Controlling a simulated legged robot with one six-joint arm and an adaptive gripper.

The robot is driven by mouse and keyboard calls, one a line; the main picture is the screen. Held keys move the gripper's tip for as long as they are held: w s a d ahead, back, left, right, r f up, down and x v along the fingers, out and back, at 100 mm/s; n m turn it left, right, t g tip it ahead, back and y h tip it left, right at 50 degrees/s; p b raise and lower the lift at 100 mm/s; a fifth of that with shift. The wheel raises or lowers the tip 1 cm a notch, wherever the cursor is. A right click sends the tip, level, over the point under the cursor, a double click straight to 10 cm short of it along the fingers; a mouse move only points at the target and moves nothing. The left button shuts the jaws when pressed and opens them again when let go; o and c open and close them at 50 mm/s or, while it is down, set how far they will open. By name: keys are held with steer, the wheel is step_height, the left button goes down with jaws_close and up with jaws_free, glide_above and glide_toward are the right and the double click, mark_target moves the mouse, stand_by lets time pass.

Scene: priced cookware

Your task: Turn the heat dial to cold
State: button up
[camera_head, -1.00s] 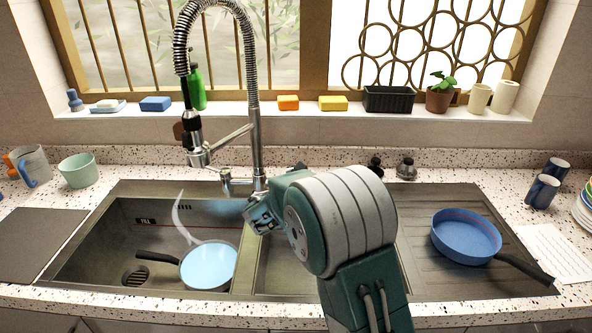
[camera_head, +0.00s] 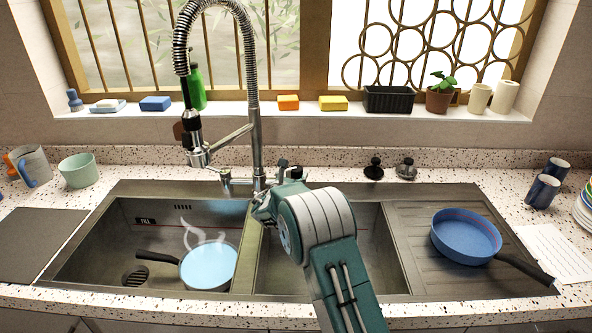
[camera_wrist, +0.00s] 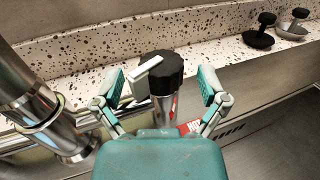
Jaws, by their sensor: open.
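The heat dial, a black ribbed knob (camera_wrist: 165,73) with a pale pointer on its left side, stands on a metal stem in the wrist view. A red label reading HOT (camera_wrist: 188,128) shows just right of the stem. My gripper (camera_wrist: 162,76) is open, with one finger on each side of the knob and a visible gap on both sides. In the head view my arm reaches over the middle of the sink toward the base of the faucet (camera_head: 258,130). There the dial cannot be told clearly from my gripper.
A pan of water (camera_head: 208,266) steams in the left basin. A blue pan (camera_head: 466,236) lies on the drainboard at right. The metal faucet rises close left of my gripper.

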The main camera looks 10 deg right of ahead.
steer(key=shift+x, duration=1.15)
